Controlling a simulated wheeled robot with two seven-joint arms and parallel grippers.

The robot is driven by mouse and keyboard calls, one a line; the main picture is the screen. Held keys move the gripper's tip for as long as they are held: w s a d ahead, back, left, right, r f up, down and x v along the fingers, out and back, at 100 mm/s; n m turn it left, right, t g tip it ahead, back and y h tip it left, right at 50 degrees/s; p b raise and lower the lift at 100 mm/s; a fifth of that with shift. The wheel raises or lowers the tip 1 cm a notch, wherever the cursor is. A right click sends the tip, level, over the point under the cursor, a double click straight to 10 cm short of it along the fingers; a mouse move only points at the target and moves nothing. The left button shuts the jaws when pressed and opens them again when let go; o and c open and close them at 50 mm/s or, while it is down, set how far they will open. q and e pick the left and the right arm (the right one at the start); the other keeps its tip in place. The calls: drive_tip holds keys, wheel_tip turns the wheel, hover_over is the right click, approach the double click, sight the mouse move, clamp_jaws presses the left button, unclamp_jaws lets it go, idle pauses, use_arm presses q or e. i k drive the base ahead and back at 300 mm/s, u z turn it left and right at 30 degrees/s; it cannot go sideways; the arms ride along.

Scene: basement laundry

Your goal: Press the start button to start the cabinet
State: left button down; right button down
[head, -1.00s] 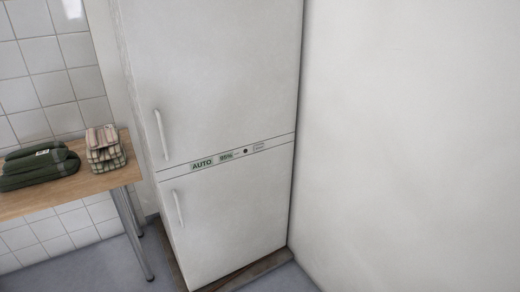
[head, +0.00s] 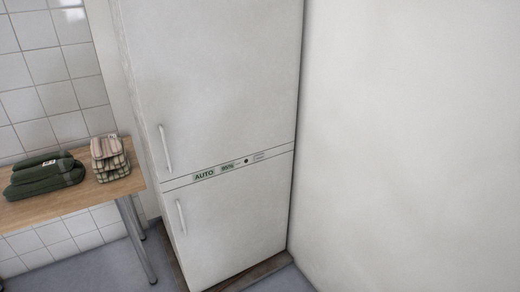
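The white cabinet (head: 215,90) stands upright against the corner, with an upper and a lower door, both shut. Each door has a vertical handle on its left side: the upper handle (head: 165,148) and the lower handle (head: 181,216). A narrow control strip between the doors carries a display reading AUTO (head: 204,175), a display reading about 95% (head: 228,168) and a small dark round button (head: 246,161). Small markings (head: 259,156) to its right are too small to read. Neither of my grippers shows in the head view.
A wooden table (head: 60,207) with metal legs stands left of the cabinet. It holds folded dark green cloth (head: 45,176) and a plaid folded bundle (head: 109,158). A blank white wall (head: 410,140) closes the right side. Some grey floor (head: 100,268) shows at the lower left.

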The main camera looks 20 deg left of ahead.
sight(261, 157)
drive_tip(key=u, duration=1.7)
drive_tip(key=i, duration=0.7)
drive_tip(key=z, duration=1.7)
drive_tip(key=i, duration=1)
